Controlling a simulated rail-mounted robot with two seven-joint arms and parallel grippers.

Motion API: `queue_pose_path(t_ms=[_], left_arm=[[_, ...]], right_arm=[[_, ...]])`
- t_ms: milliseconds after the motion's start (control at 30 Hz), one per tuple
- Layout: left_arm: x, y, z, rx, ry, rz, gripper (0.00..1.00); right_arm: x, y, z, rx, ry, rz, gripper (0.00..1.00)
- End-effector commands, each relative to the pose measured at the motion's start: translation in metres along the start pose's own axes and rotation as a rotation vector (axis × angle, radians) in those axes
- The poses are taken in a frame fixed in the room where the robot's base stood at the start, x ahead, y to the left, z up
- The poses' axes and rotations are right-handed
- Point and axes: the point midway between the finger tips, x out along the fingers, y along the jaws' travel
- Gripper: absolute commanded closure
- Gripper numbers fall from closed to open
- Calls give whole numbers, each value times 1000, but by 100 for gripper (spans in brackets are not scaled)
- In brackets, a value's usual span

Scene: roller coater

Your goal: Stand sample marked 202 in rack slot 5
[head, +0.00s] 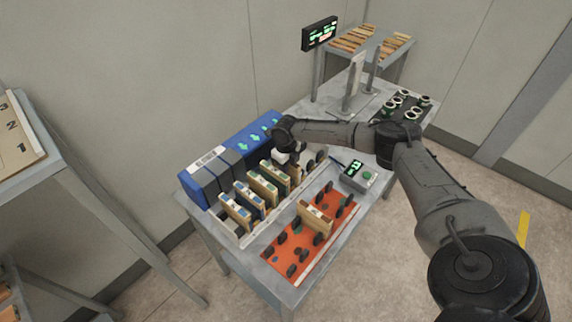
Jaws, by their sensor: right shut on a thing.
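Several wood-coloured sample panels with small labels stand in a row in the pale rack (246,240) on the table. Their marks and the slot numbers are too small to read, so I cannot tell which is sample 202 or which slot is 5. My right gripper (295,160) points down at the far end of this row. It is shut on a sample panel (295,174), partly hidden by the gripper; I cannot tell whether it is seated in a slot. Another panel (315,219) stands upright on the orange board (277,270). My left gripper is out of view.
The blue-and-grey roller machine (235,150) with green arrows stands behind the rack. A small control box (357,173) with a green display is to the right. Dark cups (412,104) and a display post (320,34) stand farther back. A side table (22,135) is at the left.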

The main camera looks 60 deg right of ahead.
Motion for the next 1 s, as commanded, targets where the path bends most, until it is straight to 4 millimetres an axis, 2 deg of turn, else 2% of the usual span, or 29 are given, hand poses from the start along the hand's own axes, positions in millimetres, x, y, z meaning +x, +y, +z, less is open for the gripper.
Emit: queue_pose_path(t_ms=[167,200,467,633,867,1000], left_arm=[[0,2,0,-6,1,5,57],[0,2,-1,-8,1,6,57],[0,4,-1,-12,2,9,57],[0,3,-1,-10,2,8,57],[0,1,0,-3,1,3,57],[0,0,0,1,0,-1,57]], right_arm=[[0,0,0,0,-1,0,100],[0,0,0,0,-1,0,75],[0,0,0,0,0,0,50],[0,0,0,0,0,0,49],[0,0,0,0,0,0,28],[0,0,0,0,0,0,28]])
